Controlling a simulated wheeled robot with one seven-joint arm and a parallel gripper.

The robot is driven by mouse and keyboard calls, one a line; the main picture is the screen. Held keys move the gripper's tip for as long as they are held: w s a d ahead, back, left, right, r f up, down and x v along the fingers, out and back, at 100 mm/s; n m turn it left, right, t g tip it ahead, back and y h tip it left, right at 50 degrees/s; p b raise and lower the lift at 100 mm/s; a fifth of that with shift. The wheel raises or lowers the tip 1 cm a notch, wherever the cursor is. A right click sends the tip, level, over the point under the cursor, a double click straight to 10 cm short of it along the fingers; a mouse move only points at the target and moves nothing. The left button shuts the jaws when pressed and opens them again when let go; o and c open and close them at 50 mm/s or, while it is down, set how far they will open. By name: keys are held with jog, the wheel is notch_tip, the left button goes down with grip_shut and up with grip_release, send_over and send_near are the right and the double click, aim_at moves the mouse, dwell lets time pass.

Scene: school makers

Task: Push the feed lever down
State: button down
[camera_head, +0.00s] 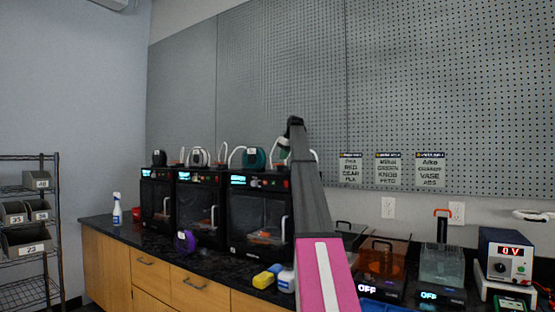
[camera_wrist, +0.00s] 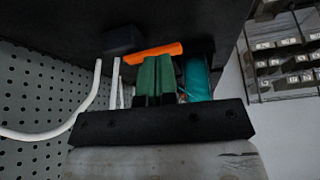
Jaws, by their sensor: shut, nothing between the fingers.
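An orange lever (camera_wrist: 152,53), which looks like the feed lever, shows in the wrist view just beyond my fingertips. It lies nearly level in that picture, tilted slightly, next to a small black block (camera_wrist: 122,40). My gripper (camera_wrist: 156,62) is shut, its green fingers side by side with nothing between them. The fingertips appear close to the lever; I cannot tell whether they touch it. In the head view my arm reaches up to the top of the right-hand black printer (camera_head: 262,218); the lever cannot be made out there.
A teal spool (camera_wrist: 198,80) is right beside my fingers, and white tubes (camera_wrist: 97,90) curve on their other side. Two more black printers (camera_head: 198,210) stand to the left on the dark counter (camera_head: 105,225). Pegboard (camera_head: 270,60) covers the wall behind.

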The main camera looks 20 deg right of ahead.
jog(key=v, duration=1)
jog(key=shift+s+r, duration=0.15)
jog(key=shift+r, duration=0.2)
jog(key=shift+d, duration=0.15)
